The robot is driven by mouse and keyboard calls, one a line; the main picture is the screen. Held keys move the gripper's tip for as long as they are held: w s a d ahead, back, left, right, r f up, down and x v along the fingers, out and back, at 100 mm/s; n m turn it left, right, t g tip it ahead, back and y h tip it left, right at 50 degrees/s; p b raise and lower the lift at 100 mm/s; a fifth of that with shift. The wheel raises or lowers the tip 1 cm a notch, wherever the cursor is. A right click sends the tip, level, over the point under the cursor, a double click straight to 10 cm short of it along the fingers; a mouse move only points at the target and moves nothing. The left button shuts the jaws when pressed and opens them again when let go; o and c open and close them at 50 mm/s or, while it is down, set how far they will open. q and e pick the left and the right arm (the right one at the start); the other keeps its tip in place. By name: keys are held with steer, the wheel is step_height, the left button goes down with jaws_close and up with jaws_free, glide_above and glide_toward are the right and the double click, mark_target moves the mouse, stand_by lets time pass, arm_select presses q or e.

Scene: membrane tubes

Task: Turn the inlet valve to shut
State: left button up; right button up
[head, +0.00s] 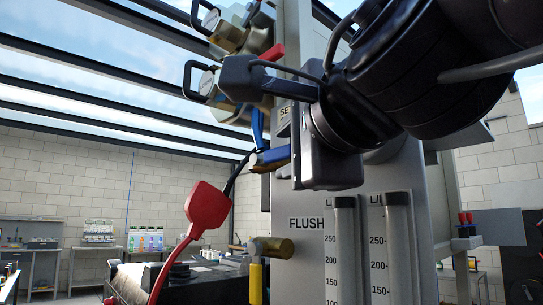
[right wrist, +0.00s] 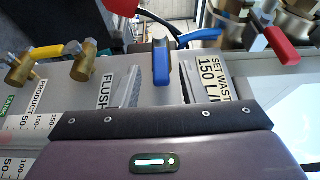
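A valve lever with a blue grip (head: 272,157) stands out from the grey panel between the FLUSH and SET labels. In the right wrist view the blue lever (right wrist: 161,65) lies between my fingers, with a visible gap on both sides. No label names it as the inlet. A second blue lever (head: 257,128) points upward just behind it and also shows in the right wrist view (right wrist: 203,37). My right gripper (head: 294,152) is open at the panel, around the first blue lever; its body hides part of the panel. My left gripper is not in view.
A yellow-handled brass valve (head: 257,270) sits below, by the FLUSH label. Gauges (head: 209,82) and a red lever (head: 272,53) are above. Two flow tubes (head: 345,250) stand at lower right. A red paddle-shaped part (head: 205,210) on a red cord hangs left of the panel.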

steer(key=shift+w+a, duration=0.15)
steer(key=shift+w, duration=0.5)
jaws_close()
